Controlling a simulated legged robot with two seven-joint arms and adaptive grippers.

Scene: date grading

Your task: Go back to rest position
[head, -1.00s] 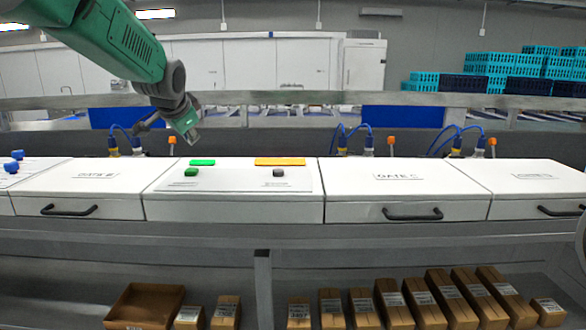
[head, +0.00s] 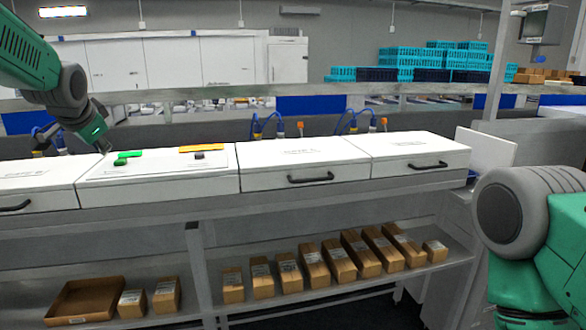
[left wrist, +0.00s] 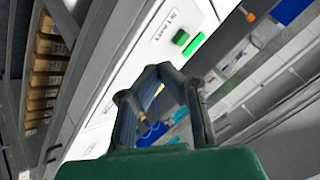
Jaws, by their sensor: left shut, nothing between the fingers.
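My left gripper (head: 105,147) hangs above the far left part of the white counter boxes, behind the green block and close to it in the picture. In the left wrist view its dark fingers (left wrist: 160,70) meet at the tips, with nothing held between them. My right arm enters at the right edge of the head view, but its gripper is out of frame.
A white panel (head: 150,178) carries a green block (head: 120,161) and a dark block (head: 199,155). White drawer boxes (head: 300,152) with black handles continue rightwards. Cardboard boxes (head: 315,266) and an open brown tray (head: 85,300) sit on the lower shelf. Blue crates (head: 430,60) are stacked behind.

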